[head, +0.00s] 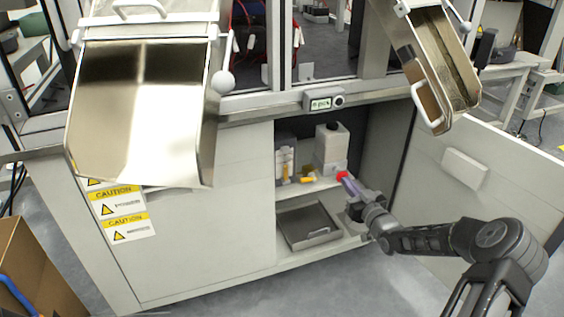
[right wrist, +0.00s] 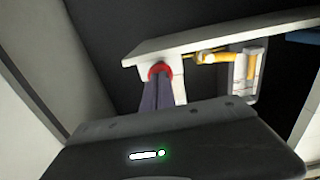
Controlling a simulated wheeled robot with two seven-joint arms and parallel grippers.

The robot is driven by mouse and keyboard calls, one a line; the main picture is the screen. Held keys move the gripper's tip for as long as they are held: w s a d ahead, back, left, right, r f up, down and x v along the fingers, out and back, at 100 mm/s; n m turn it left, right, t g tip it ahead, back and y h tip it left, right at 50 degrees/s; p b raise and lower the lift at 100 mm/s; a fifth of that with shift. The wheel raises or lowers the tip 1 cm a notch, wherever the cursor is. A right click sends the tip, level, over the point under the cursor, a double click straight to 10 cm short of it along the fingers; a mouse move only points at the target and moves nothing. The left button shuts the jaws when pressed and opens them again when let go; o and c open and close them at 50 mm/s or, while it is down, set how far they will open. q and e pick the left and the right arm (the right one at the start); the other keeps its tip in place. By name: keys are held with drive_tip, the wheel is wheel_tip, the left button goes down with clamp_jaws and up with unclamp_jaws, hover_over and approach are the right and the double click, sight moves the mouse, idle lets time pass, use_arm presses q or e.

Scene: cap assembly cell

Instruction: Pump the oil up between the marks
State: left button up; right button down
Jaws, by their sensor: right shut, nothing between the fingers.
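A pale oil unit with a white tank (head: 331,146) stands on the shelf inside the open cabinet. A red knob (head: 342,175) sits low at its front, and also shows in the right wrist view (right wrist: 160,71). My right gripper (head: 347,182) is shut and empty, its fingertips at the red knob; they also show in the right wrist view (right wrist: 157,84). I cannot tell whether they press it. Left of the tank is a white upright gauge (head: 285,161) with yellow parts; its oil level and marks are too small to read. My left gripper is out of view.
A grey metal tray (head: 308,226) lies on the cabinet floor below the shelf. The open door (head: 465,170) stands to the right of my right arm. Two metal chutes (head: 140,110) (head: 437,65) overhang the cabinet top. A cardboard box (head: 35,270) is at lower left.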

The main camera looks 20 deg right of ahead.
drive_tip(key=shift+s, duration=0.25)
idle(1.0)
drive_tip(key=shift+s, duration=0.1)
idle(0.5)
drive_tip(key=s+p, duration=0.4)
drive_tip(key=s, duration=0.8)
drive_tip(key=shift+a, duration=0.15)
